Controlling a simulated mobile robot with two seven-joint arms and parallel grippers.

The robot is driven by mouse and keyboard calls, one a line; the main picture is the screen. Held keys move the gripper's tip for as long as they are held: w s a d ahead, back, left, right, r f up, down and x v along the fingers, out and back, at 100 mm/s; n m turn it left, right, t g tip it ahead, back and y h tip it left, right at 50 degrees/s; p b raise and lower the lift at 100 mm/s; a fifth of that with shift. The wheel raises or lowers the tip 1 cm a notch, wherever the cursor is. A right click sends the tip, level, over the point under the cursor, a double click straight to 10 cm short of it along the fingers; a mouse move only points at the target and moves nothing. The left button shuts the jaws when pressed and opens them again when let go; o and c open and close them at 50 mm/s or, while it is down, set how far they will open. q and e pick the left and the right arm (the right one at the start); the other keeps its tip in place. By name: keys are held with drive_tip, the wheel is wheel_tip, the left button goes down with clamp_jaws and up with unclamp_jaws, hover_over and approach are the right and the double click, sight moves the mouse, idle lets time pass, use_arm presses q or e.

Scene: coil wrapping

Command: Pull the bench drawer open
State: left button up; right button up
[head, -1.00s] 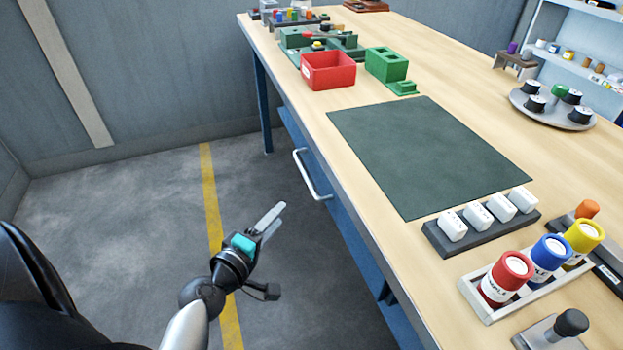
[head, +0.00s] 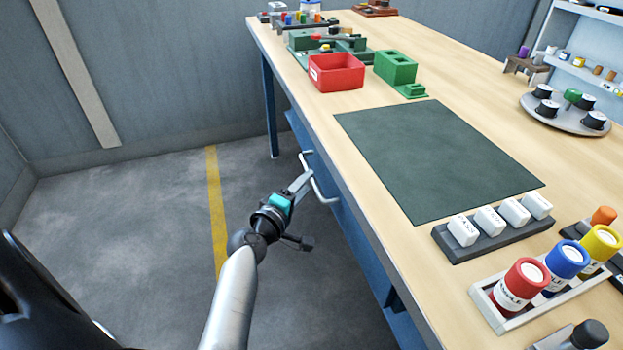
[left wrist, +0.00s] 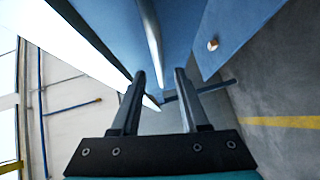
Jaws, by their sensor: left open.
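The bench drawer has a blue front (head: 349,228) under the tabletop's near edge, with a pale metal bar handle (head: 320,191). The drawer looks closed against the bench. My left gripper (head: 304,183) is open at the handle, its fingers reaching up to the bar. In the left wrist view, the handle (left wrist: 151,38) runs in line with the gap between the two open fingertips (left wrist: 160,76), in front of the blue face (left wrist: 180,22). I cannot tell whether either finger touches the bar. My right gripper is not in view.
The wooden bench top (head: 380,225) overhangs the drawer. On it are a dark green mat (head: 435,160), a red bin (head: 336,72), a green block (head: 395,67), a rack of white blocks (head: 490,235) and coloured sample jars (head: 524,285). The floor left of the bench is clear.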

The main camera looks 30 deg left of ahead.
use_arm(q)
drive_tip(key=shift+w+a+f+b, duration=0.1)
drive_tip(key=shift+w+f+b, duration=0.1)
drive_tip(key=shift+w, duration=0.85)
drive_tip(key=shift+w+a+f+b, duration=0.1)
drive_tip(key=shift+w+b, duration=0.1)
drive_tip(key=shift+w, duration=0.8)
drive_tip(key=shift+c, duration=0.3)
clamp_jaws()
